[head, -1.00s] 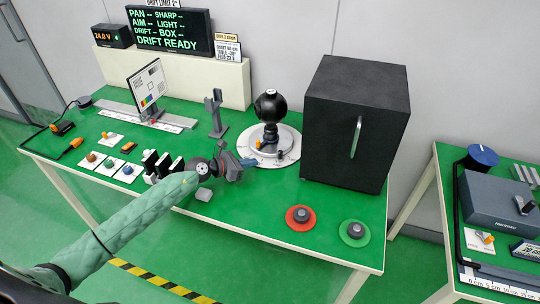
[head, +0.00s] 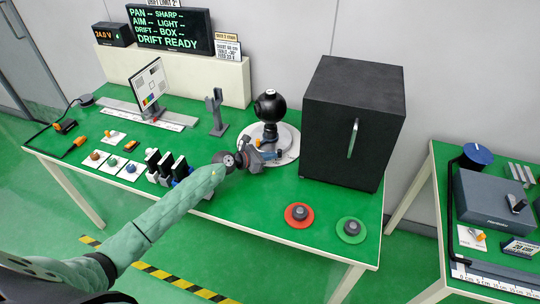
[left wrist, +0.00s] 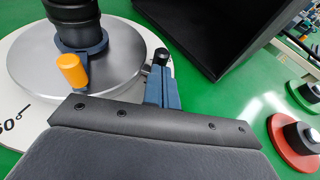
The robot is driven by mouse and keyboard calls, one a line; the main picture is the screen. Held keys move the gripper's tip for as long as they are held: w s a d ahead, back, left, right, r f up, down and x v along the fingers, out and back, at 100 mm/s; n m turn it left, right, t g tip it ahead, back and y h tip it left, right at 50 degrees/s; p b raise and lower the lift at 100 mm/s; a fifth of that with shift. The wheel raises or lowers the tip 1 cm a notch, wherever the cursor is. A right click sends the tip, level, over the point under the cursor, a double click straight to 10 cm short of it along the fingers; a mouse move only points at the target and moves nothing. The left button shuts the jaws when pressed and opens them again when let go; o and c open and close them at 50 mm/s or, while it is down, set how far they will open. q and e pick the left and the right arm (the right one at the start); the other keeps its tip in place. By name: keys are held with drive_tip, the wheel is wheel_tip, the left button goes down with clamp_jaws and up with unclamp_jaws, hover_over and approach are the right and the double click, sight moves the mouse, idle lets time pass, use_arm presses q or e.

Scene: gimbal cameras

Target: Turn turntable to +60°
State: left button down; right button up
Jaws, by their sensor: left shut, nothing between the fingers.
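The turntable (head: 287,137) stands left of the black box. It is a round metal disc on a white scale plate and carries a black ball-shaped camera (head: 270,105) on a post. In the left wrist view the disc (left wrist: 115,72) shows an orange knob (left wrist: 72,68) at its base clamp and a black-topped peg (left wrist: 161,56) at its rim. A "60°" mark is on the plate at the left. My left gripper (head: 267,156) is shut and empty, low at the turntable's front edge. Its blue-grey fingers (left wrist: 163,88) are right by the peg; I cannot tell if they touch it.
Red (head: 298,214) and green (head: 351,229) buttons sit at the front right. A forked stand (head: 216,112) and a test chart (head: 147,83) are to the left.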

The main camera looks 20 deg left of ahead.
use_arm(q)
drive_tip(key=d, duration=0.1)
drive_tip(key=w+d, duration=0.2)
drive_tip(key=d, duration=0.1)
drive_tip(key=shift+p, duration=0.3)
drive_tip(key=shift+w+d, duration=0.2)
drive_tip(key=shift+d, duration=0.05)
use_arm(e)
drive_tip(key=shift+s+d+f, duration=0.15)
drive_tip(key=shift+d+f, duration=0.05)
drive_tip(key=shift+f, duration=0.2)
drive_tip(key=shift+s+d+f, duration=0.15)
drive_tip(key=shift+f, duration=0.2)
drive_tip(key=shift+a, duration=0.1)
